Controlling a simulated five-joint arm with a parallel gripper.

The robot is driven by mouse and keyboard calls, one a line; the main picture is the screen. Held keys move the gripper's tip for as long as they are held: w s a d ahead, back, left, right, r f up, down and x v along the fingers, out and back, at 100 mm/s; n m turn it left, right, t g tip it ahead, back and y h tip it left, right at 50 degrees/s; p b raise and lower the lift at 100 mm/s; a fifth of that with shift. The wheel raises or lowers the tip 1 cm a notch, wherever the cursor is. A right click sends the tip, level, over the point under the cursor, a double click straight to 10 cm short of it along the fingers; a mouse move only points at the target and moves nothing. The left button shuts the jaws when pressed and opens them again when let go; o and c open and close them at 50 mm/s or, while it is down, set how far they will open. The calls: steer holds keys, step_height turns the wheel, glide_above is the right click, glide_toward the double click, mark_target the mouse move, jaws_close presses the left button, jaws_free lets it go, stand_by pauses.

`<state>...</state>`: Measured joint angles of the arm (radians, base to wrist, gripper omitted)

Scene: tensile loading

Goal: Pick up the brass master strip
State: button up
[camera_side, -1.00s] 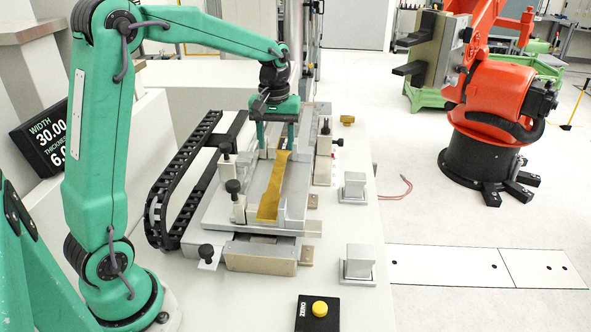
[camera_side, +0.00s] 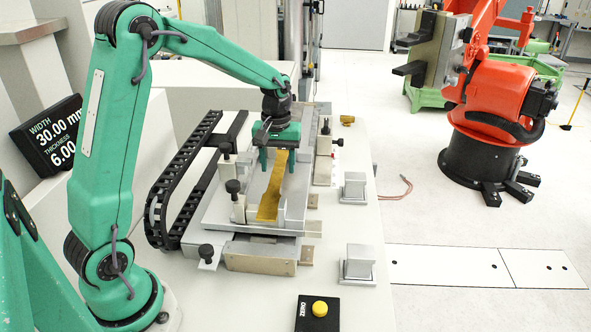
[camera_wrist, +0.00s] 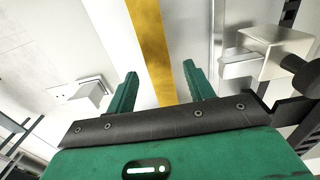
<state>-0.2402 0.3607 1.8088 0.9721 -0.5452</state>
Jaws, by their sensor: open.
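The brass master strip (camera_side: 271,195) lies lengthwise in the metal fixture (camera_side: 293,205) on the white bench, its near end wider than its middle. My gripper (camera_side: 276,170) is over the far part of the strip, with its green fingers pointing down. In the wrist view the brass strip (camera_wrist: 153,50) passes between the two spread fingers of my gripper (camera_wrist: 160,88), with a gap on each side. The jaws are open and hold nothing. The strip's far end is hidden behind my gripper in the side view.
Black-knobbed clamps (camera_side: 234,190) stand along the fixture's left side. A black cable chain (camera_side: 180,180) curves left of it. Metal blocks (camera_side: 354,187) and a yellow-button box (camera_side: 319,310) are on the bench. An orange robot (camera_side: 490,100) stands apart at right.

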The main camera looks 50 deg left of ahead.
mark_target(278, 171)
steer(key=shift+f, duration=0.1)
stand_by(0.4)
jaws_close()
steer(key=shift+r, duration=0.2)
steer(key=shift+r, duration=0.5)
step_height(278, 171, up, 3)
steer(key=shift+r, duration=0.1)
steer(key=s+d+r, duration=0.3)
steer(key=d+r, duration=0.3)
steer(key=d, duration=0.5)
steer(key=shift+s+r, duration=0.2)
steer(key=shift+r, duration=0.1)
steer(key=shift+d, duration=0.1)
